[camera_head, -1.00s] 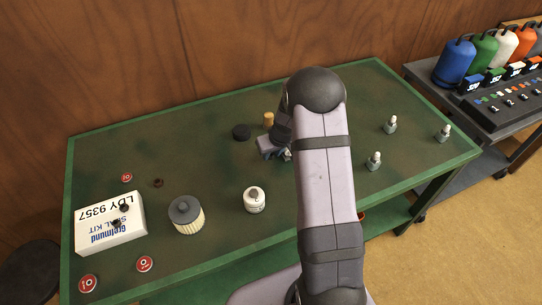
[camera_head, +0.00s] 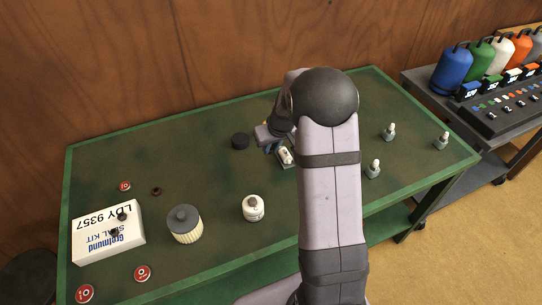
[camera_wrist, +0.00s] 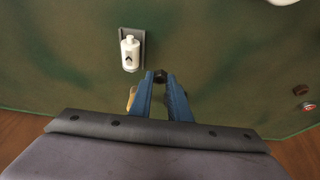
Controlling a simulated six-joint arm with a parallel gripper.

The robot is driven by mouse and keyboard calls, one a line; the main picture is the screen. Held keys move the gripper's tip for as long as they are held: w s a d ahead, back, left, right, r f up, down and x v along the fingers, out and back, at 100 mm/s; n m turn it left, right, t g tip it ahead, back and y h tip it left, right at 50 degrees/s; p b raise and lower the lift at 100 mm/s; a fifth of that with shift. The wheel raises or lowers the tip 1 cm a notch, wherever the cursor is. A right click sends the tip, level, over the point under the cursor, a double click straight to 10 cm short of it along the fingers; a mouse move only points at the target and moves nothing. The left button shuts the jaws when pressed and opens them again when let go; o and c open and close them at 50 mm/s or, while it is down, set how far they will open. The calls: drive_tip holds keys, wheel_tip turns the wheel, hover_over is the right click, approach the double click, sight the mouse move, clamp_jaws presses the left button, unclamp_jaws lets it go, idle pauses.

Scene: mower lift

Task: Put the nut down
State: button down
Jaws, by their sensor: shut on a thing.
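The nut (camera_wrist: 159,76) is a small dark piece between the tips of my blue gripper fingers in the wrist view. My gripper (camera_wrist: 160,80) is shut on it. How far the nut is above the green table (camera_wrist: 220,60) I cannot tell. In the head view my gripper (camera_head: 271,148) is over the back middle of the table, partly behind my arm, and I cannot make out the nut there.
A white bottle (camera_wrist: 131,50) on a grey plate is close to the fingers. A tan piece (camera_wrist: 131,97) shows behind the left finger.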

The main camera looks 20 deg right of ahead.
drive_tip(key=shift+r, duration=1.4)
drive_tip(key=shift+a, duration=0.1)
drive_tip(key=w+a+f+n, duration=0.1)
drive_tip(key=a+n, duration=0.1)
drive_tip(key=a, duration=0.8)
drive_tip(key=n+g+y, duration=0.2)
drive_tip(key=n+y, duration=0.2)
drive_tip(key=n, duration=0.4)
hover_over(135, 216)
drive_tip(key=shift+f, duration=0.7)
drive_tip(key=shift+n, duration=0.9)
drive_tip(key=a, duration=0.2)
drive_tip(key=s+a+r, duration=0.1)
drive_tip(key=a, duration=0.2)
drive_tip(key=s+a+r, duration=0.1)
drive_tip(key=a, duration=0.1)
drive_tip(key=shift+a, duration=0.3)
drive_tip(key=r+m, duration=0.1)
drive_tip(key=w+r+m, duration=0.1)
drive_tip(key=r, duration=0.1)
drive_tip(key=w+r, duration=0.1)
drive_tip(key=r, duration=0.1)
drive_tip(key=shift+a+m+t+h, duration=0.25)
drive_tip(key=shift+m+t+h, duration=0.05)
drive_tip(key=shift+m+h, duration=0.1)
